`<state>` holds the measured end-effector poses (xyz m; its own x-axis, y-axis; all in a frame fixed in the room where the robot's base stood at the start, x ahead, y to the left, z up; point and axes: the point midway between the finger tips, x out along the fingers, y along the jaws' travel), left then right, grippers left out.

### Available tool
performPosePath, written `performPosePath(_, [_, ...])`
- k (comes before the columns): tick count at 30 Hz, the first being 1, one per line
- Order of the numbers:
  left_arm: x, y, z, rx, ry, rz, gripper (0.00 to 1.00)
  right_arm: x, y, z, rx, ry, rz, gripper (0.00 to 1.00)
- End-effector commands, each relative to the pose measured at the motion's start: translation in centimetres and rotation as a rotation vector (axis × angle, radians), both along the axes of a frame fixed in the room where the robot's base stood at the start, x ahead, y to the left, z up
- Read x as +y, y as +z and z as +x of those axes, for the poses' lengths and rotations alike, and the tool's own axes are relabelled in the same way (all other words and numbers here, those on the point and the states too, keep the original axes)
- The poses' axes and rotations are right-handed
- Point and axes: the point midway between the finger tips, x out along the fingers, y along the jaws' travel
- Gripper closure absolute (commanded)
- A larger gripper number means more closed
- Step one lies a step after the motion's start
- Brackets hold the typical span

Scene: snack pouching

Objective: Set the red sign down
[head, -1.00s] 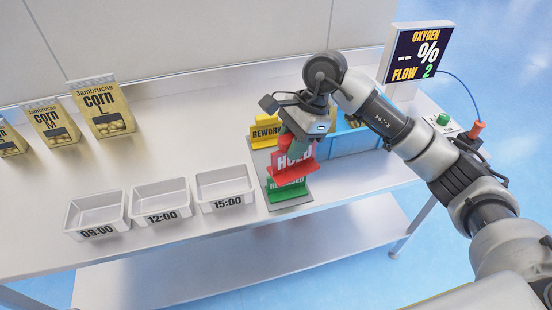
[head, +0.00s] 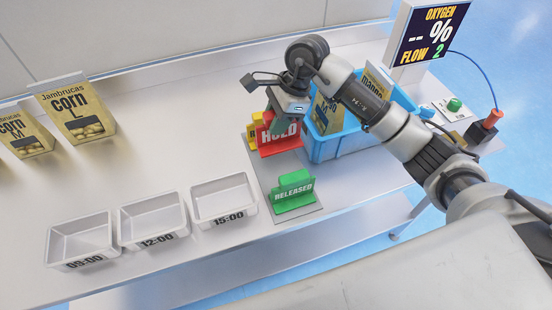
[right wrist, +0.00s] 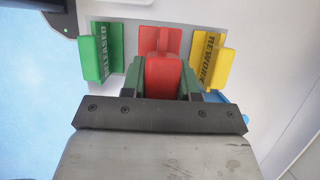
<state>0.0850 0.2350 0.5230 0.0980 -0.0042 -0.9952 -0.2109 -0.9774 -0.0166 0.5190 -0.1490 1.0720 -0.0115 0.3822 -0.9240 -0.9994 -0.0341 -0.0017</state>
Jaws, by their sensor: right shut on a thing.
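The red HOLD sign (head: 279,137) is in my right gripper (head: 285,112), toward the back of a grey board (head: 309,214). In the right wrist view the red sign (right wrist: 164,75) is between the two green-grey fingers, over the board's middle. The green RELEASED sign (head: 293,193) stands at the board's front end. The yellow REWORK sign (head: 252,135) is mostly hidden behind the red sign in the head view, but it shows at the right in the right wrist view (right wrist: 208,62). I cannot tell whether the red sign's base touches the board. My left gripper is not in view.
A blue bin (head: 338,147) with yellow pouches stands close to the board's right. White trays marked 09:00 (head: 80,241), 12:00 (head: 153,219) and 15:00 (head: 223,201) are at the left. Corn pouches (head: 77,110) stand behind them. A monitor (head: 428,35) is at the back right.

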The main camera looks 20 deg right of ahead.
Motion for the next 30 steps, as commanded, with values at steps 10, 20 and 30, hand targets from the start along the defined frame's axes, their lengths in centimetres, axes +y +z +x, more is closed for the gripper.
performPosePath(10, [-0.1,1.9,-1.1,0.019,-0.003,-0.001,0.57,0.0,-5.5,0.0,0.002,-0.001,0.002,1.0])
performPosePath(20, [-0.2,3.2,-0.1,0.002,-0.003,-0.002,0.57,0.1,-9.1,0.0,0.004,-0.002,0.002,1.0])
performPosePath(30, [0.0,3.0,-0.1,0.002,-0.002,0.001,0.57,0.0,-10.1,0.0,-0.001,0.001,0.0,1.0])
